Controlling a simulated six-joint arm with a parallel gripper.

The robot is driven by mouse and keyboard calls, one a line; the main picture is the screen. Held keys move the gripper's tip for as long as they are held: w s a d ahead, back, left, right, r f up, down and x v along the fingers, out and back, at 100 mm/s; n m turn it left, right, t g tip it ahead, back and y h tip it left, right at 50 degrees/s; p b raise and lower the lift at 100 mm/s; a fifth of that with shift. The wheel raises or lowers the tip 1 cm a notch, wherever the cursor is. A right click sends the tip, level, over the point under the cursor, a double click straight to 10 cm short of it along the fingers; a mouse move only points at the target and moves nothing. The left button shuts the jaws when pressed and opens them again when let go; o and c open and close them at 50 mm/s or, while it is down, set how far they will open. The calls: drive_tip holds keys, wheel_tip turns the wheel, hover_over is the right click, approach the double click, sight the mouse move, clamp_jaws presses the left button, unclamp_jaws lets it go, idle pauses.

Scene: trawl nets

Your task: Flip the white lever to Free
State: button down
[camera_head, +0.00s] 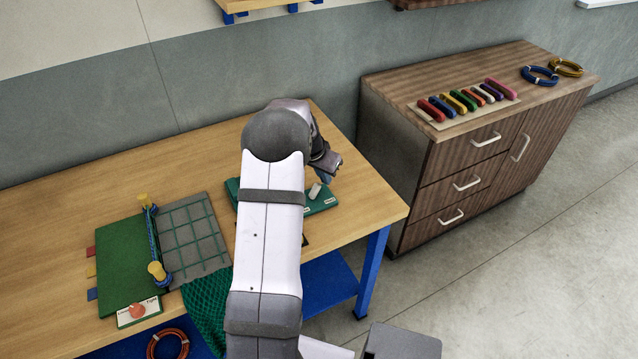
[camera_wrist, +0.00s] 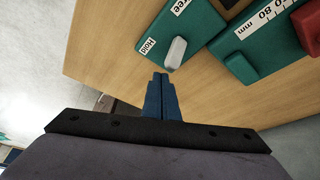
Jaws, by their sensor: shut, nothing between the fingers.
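The white lever (camera_wrist: 175,53) stands on a green plate (camera_wrist: 187,32) in the wrist view, beside the label reading Hold (camera_wrist: 149,46). The label reading Free (camera_wrist: 181,5) is at the plate's far end, cut off by the top edge. In the head view the lever (camera_head: 314,190) shows small on the green plate (camera_head: 322,204), partly behind my arm. My gripper (camera_wrist: 160,76) has its blue fingers shut with nothing between them. Its tips are just short of the lever's near end, slightly left; I cannot tell if they touch. In the head view my gripper (camera_head: 325,176) is above the plate.
A green block (camera_wrist: 240,68), a millimetre scale (camera_wrist: 262,17) and a red part (camera_wrist: 308,26) are right of the lever. A green board with a grey net panel (camera_head: 193,238) lies left on the wooden table (camera_head: 50,218). A drawer cabinet (camera_head: 400,125) stands right of the table.

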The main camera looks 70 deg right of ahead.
sight(317, 185)
drive_tip(key=shift+f, duration=0.2)
drive_tip(key=shift+f+b, duration=0.35)
drive_tip(key=shift+b, duration=0.15)
drive_tip(key=shift+f+b, duration=0.3)
drive_tip(key=shift+w+a, duration=0.15)
drive_tip(key=shift+a, duration=0.05)
drive_tip(key=shift+w+a+f+b, duration=0.25)
drive_tip(key=shift+w+a+b, duration=0.2)
drive_tip(key=shift+a+b, duration=0.2)
drive_tip(key=shift+w+a, duration=0.1)
drive_tip(key=shift+w, duration=0.15)
drive_tip(key=shift+r, duration=0.35)
wheel_tip(317, 185, up, 7)
drive_tip(key=d+p, duration=0.1)
drive_tip(key=p, duration=0.3)
drive_tip(key=shift+s+p, duration=0.4)
drive_tip(key=shift+s, duration=0.05)
